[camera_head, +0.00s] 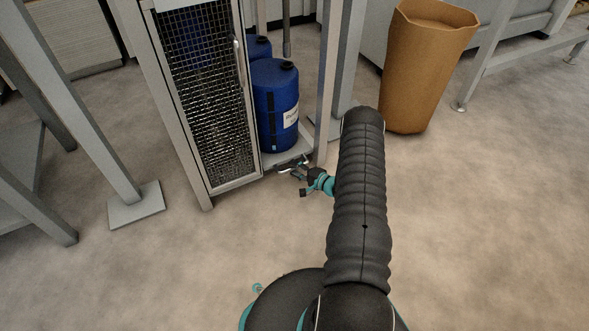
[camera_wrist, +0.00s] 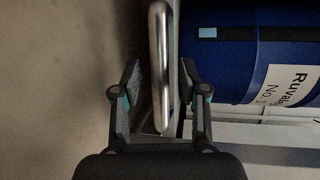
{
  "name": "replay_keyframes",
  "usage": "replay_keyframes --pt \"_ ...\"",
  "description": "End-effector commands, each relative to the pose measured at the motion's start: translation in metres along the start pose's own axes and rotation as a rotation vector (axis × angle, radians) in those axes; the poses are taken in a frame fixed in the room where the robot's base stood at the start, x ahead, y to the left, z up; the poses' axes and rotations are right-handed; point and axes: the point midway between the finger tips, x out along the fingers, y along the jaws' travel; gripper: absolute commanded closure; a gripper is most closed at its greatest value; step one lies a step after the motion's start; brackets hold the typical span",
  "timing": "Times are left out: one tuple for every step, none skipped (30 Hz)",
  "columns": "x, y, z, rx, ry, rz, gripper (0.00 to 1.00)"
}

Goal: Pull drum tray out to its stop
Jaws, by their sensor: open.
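The drum tray (camera_head: 287,155) is a grey tray low in the cabinet, under a blue drum (camera_head: 275,100) with a white label. In the wrist view the drum (camera_wrist: 225,50) lies at the upper right, beside the tray's grey surface (camera_wrist: 285,133). A shiny metal bar handle (camera_wrist: 160,60) runs along the tray's front. My gripper (camera_head: 292,180) is low at the tray's front. In the wrist view my gripper (camera_wrist: 158,78) is open, with one finger on each side of the handle. A gap shows at the left finger; contact at the right is unclear.
A mesh door (camera_head: 210,90) with a bar handle covers the cabinet's left part. A second blue drum (camera_head: 258,48) stands behind the first. A tan bin (camera_head: 420,70) stands at the right. Grey posts rise at left. The floor (camera_head: 480,200) before the cabinet is clear.

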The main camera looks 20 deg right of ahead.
Motion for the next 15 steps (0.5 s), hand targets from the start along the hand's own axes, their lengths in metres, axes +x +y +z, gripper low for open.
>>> replay_keyframes --pt "0.0039 0.0005 0.0003 0.0 0.0 0.0 0.57" --pt "0.0054 0.0004 0.0002 0.0 0.0 0.0 0.57" --pt "0.0069 0.0004 0.0001 0.001 0.001 0.0 0.57" --pt "0.0077 0.0003 0.0001 0.001 0.001 0.0 0.57" --pt "0.0084 0.0003 0.0 0.001 0.001 0.0 0.57" --pt "0.0089 0.0002 0.0 0.001 0.001 0.0 0.57" --pt "0.0091 0.0002 0.0 0.001 0.001 0.0 0.57" --pt "0.0092 0.0001 0.0 0.001 0.001 0.0 0.57" --pt "0.0091 0.0001 0.0 0.001 0.001 0.0 0.57" --pt "0.0091 0.0001 0.0 0.001 0.001 0.0 0.57" --pt "0.009 0.0001 0.0 0.001 0.001 0.0 0.57" --pt "0.009 0.0001 0.0 0.001 0.001 0.0 0.57" --pt "0.009 0.0001 0.0 0.001 0.001 0.0 0.59" --pt "0.009 0.0001 0.0 0.001 0.001 0.0 0.67" --pt "0.0089 0.0001 0.0 0.001 0.001 0.0 0.77"
